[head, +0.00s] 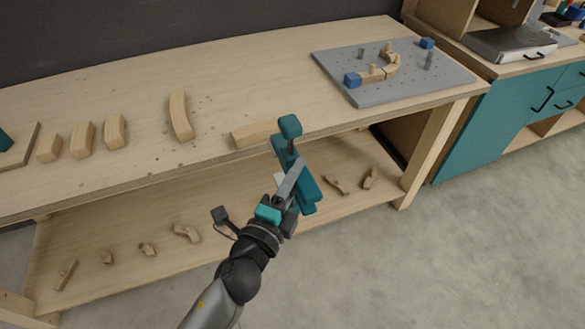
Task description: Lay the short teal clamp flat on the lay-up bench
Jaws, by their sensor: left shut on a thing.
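The teal clamp (306,184) is in my left gripper (290,183), whose arm comes up from the bottom of the head view. The gripper is shut on it. The clamp stands steeply tilted, with a rounded block-like end at the top and its bar running down to the right. In the picture it overlaps the front edge of the wooden lay-up bench (240,75). How far it is from the bench is hard to tell. The gripper hides part of the clamp. My right gripper is not in view.
A straight wooden piece (253,134) lies near the bench's front edge, just behind the clamp. A grey pegboard (435,85) with blue blocks and wooden pieces is at right. The back middle of the bench is clear.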

